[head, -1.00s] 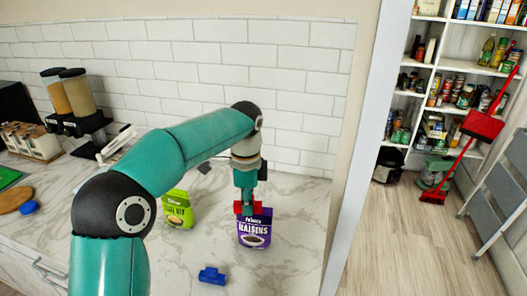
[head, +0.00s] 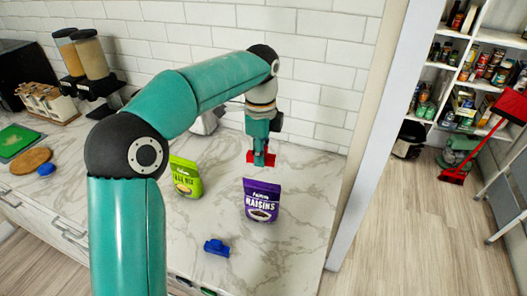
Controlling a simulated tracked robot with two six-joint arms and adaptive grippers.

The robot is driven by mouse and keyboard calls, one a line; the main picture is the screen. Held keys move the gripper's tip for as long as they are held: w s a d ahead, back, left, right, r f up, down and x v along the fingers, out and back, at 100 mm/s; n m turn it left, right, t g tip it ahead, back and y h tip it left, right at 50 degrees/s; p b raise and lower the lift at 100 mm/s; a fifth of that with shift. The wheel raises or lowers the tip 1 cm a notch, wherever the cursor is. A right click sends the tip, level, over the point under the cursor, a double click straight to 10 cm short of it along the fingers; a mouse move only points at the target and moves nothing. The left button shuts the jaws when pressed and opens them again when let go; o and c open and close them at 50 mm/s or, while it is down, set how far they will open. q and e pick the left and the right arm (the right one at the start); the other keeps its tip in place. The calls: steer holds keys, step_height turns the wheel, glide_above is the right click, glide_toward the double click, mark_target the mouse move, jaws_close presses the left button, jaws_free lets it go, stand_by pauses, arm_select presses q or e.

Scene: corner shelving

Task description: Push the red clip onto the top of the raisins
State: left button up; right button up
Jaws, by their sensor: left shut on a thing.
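The purple raisins bag (head: 262,203) stands upright on the marble counter. My left gripper (head: 262,158) is shut on the red clip (head: 269,160), which shows on both sides of the fingers. The clip appears a little above the bag's top edge in the picture, with a narrow strip of counter visible between them. I cannot tell how high or how far behind the bag it is. My right gripper is not in view.
A green bag (head: 186,178) stands to the left of the raisins. A blue clip (head: 216,247) lies nearer the front edge. Dispensers (head: 86,58) stand at the back left. A tiled wall closes the counter's back.

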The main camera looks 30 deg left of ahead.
arm_select(q)
steer(key=shift+f+b, duration=1.8)
steer(key=shift+f, duration=1.05)
steer(key=shift+s+d+p, duration=0.1)
steer(key=shift+p, duration=0.6)
steer(key=shift+f+b, duration=0.9)
steer(key=shift+f, duration=0.65)
steer(key=o, duration=0.9)
steer(key=shift+r, duration=0.1)
step_height(320, 180, up, 11)
steer(key=shift+f, duration=0.15)
steer(key=shift+r, duration=0.55)
